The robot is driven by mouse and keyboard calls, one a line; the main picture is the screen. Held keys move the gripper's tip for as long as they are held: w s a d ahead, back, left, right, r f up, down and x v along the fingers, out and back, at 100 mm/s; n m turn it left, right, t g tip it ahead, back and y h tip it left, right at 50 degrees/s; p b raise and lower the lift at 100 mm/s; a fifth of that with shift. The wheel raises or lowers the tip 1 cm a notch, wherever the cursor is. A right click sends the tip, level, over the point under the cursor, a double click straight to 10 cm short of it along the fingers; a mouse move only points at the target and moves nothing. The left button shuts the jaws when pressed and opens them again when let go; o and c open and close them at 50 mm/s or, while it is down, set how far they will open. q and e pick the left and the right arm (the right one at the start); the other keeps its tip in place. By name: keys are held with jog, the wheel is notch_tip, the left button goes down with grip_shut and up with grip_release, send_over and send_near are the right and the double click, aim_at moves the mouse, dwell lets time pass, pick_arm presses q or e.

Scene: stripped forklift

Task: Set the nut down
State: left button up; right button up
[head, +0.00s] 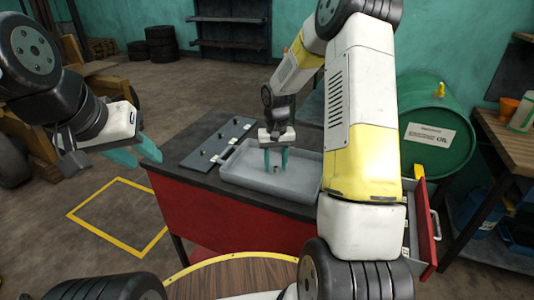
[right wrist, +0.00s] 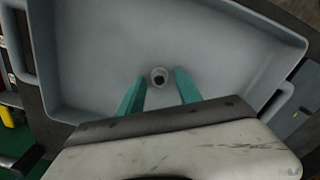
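The nut (right wrist: 160,77) is a small grey ring with a dark hole. In the right wrist view it appears to lie on the floor of the grey tray (right wrist: 90,50), just beyond and between my fingertips. In the head view it is a small dark spot (head: 276,170) in the tray (head: 240,180). My right gripper (head: 276,166) points down over the tray with its teal fingers apart. The right wrist view shows a gap between each finger and the nut (right wrist: 160,85). My left gripper (head: 145,160) is open and empty, left of the workbench.
A dark plate with several small pegs (head: 213,145) lies left of the tray on the red workbench (head: 220,220). An open red drawer (head: 425,225) sticks out at the right. A green oil barrel (head: 435,125) and a wooden table (head: 510,140) stand farther right.

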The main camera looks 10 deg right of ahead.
jog(key=shift+r, duration=0.15)
notch_tip(320, 180, up, 12)
jog(key=s+a+r+t, duration=0.1)
jog(key=s+r+t, duration=0.2)
jog(key=s+r, duration=0.7)
jog(key=s+a+r+t+y, duration=0.1)
jog(key=s, duration=0.7)
jog(key=s+r+n+t+y, duration=0.1)
jog(key=s+r+t, duration=0.1)
jog(key=s, duration=0.5)
jog(key=shift+s+a, duration=0.35)
jog(key=shift+a, duration=0.05)
jog(key=shift+d, duration=0.1)
